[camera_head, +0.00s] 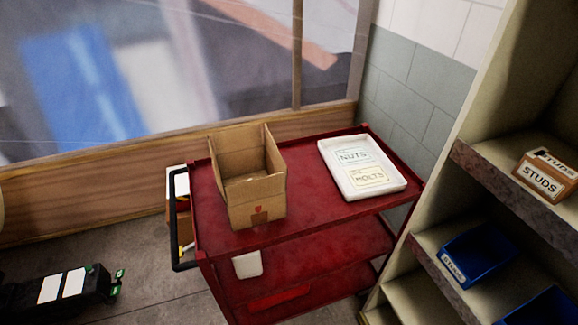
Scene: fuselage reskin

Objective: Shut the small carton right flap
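A small brown cardboard carton (257,207) stands open on the top shelf of a red cart. Its right flap (274,157) stands up along the right side, and the back and left panels also stand raised. I can see into the carton; its visible floor looks bare. The front bears a small red mark and a dark brown mark. My gripper (117,282), black with white patches and green tips, is at the lower left, well left of the cart and apart from the carton. Its finger gap is too small to judge.
The red cart (312,214) has a black handle (174,228) on its left. A white tray (395,184) with NUTS and BOLTS labels lies right of the carton. Shelving with a STUDS box (541,183) and blue bins (478,254) stands at right.

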